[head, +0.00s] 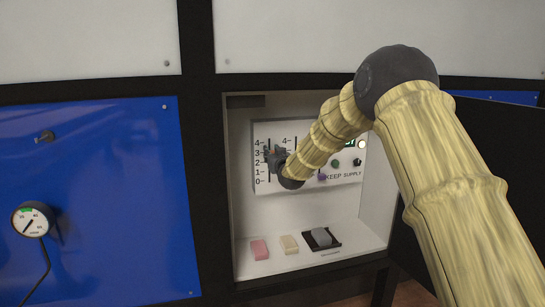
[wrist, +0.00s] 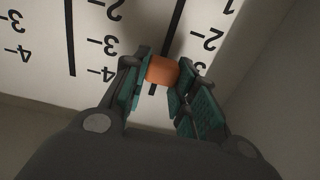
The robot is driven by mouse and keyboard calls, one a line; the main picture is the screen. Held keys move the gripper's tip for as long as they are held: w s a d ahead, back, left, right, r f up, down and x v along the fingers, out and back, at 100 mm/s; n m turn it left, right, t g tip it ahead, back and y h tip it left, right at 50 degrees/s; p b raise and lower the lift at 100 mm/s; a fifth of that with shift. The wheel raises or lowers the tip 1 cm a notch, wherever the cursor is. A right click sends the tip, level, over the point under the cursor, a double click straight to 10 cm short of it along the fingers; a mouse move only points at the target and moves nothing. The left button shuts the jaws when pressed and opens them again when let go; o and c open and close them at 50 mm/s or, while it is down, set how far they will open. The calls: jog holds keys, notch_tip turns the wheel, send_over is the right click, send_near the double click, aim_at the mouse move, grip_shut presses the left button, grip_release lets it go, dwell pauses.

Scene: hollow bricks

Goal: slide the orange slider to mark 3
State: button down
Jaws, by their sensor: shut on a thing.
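The orange slider (wrist: 162,70) sits between my fingertips in the wrist view, over a dark vertical slot on a white panel. My gripper (wrist: 158,84) is shut on it from both sides. The wrist view is upside down. The slider appears near the 3 on the scale at its right, but my finger partly covers that area and I cannot tell if it lines up exactly. In the head view my gripper (head: 273,158) is at the left scale of the panel (head: 258,183), and it hides the slider.
The panel stands inside an open white cabinet. Another slot (wrist: 70,40) with its own scale is beside the slider. The cabinet's side wall (wrist: 280,80) is close on the right in the wrist view.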

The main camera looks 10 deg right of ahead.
jog(key=c, duration=1.1)
grip_release()
jog(key=shift+s, duration=0.1)
jog(key=s, duration=0.8)
jog(key=s+d, duration=0.1)
jog(key=s, duration=0.2)
jog(key=shift+s, duration=0.4)
